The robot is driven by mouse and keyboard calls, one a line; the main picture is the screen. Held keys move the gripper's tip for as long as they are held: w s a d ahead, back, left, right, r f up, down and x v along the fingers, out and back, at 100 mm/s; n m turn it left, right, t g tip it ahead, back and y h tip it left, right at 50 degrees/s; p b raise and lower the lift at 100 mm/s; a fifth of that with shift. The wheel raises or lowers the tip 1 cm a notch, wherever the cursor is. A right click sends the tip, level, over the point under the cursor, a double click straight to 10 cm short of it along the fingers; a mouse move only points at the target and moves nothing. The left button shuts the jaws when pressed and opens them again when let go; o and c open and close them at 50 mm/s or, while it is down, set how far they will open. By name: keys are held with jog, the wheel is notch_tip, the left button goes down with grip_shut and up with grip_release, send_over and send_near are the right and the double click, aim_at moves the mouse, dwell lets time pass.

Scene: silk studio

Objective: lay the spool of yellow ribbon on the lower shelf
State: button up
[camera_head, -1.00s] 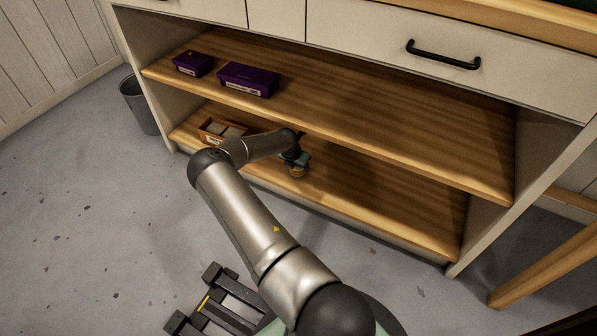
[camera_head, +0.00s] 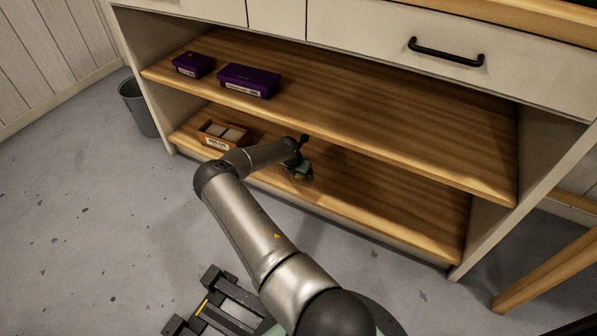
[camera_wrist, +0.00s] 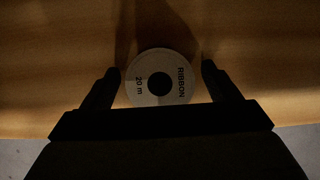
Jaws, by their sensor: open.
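The spool of ribbon (camera_wrist: 177,62) lies flat on the lower shelf (camera_head: 400,225), its round label reading "RIBBON 20 m" in the wrist view. Its colour is too dark to tell there. My gripper (camera_wrist: 161,82) is open, with one finger on each side of the spool and narrow gaps showing. In the head view my gripper (camera_head: 298,172) is low over the lower shelf near its front edge, and it hides the spool.
A wooden box with pale contents (camera_head: 216,141) stands on the lower shelf to the left. The lower shelf is clear to the right. A grey bin (camera_head: 138,105) stands left of the cabinet.

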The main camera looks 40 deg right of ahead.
jog(key=shift+r, duration=0.1)
jog(key=p+v, duration=0.2)
jog(key=v, duration=0.2)
jog(key=shift+a, duration=0.15)
jog(key=s+a+p, duration=0.3)
jog(key=s+a, duration=0.1)
jog(key=a, duration=0.6)
jog(key=s+a+r+n+g+y, duration=0.1)
jog(key=s+a+r+n+y, duration=0.3)
jog(key=a+r+n, duration=0.75)
jog(key=s+a+r+n+y, duration=0.3)
jog(key=s+a+r+n, duration=0.1)
jog(key=a+r+n, duration=0.8)
jog(key=s+r+n+h, duration=0.1)
jog(key=s+r+n, duration=0.6)
jog(key=s+n, duration=0.3)
jog(key=s+r+n+g+h, duration=0.1)
jog(key=s+r+n, duration=0.5)
jog(key=s+n, duration=0.4)
jog(key=a+n, duration=0.1)
jog(key=n, duration=0.5)
jog(key=shift+s+r+h, duration=0.25)
jog(key=shift+r+h, duration=0.15)
